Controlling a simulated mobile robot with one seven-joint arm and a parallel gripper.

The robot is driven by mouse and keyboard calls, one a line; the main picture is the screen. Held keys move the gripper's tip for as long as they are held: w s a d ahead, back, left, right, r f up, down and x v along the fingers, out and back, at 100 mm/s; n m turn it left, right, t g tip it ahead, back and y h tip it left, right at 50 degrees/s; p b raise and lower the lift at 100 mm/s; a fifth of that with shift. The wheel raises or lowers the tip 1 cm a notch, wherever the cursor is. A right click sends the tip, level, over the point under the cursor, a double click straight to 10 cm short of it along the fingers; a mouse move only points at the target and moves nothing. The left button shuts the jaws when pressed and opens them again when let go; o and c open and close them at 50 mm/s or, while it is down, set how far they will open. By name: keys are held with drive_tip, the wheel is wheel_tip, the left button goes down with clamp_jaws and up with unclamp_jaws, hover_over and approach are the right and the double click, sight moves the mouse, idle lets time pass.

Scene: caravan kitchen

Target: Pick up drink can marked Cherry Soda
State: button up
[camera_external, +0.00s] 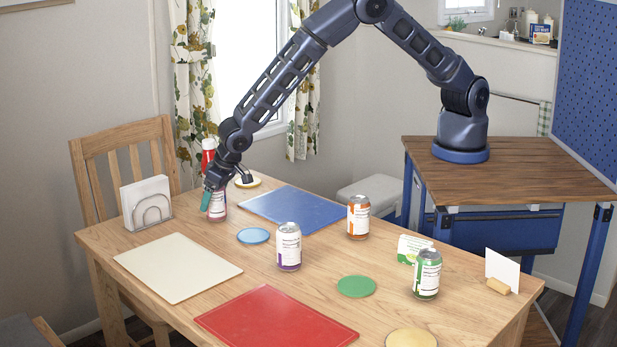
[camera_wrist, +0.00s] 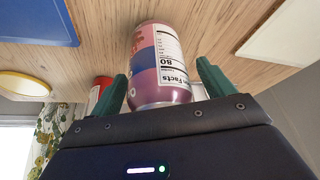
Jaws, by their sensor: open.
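A can with a pink-red and white label (camera_external: 218,208) stands upright on the table at the far left, partly hidden by my gripper (camera_external: 208,198). In the wrist view this can (camera_wrist: 152,62) shows pink, blue and purple bands and a white nutrition panel. The name Cherry Soda cannot be read in either view. My gripper (camera_wrist: 164,84) is open, with one teal finger on each side of the can; whether either finger touches it I cannot tell.
A red bottle (camera_external: 208,150) stands just behind. A napkin holder (camera_external: 147,204) is to the left. Purple (camera_external: 289,248), orange (camera_external: 358,218) and green (camera_external: 427,275) cans stand farther right. Flat blue (camera_external: 292,209), cream (camera_external: 178,267) and red (camera_external: 275,317) mats lie around.

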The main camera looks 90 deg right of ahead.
drive_tip(key=c, duration=1.3)
drive_tip(key=shift+o, duration=0.2)
drive_tip(key=shift+w, duration=0.1)
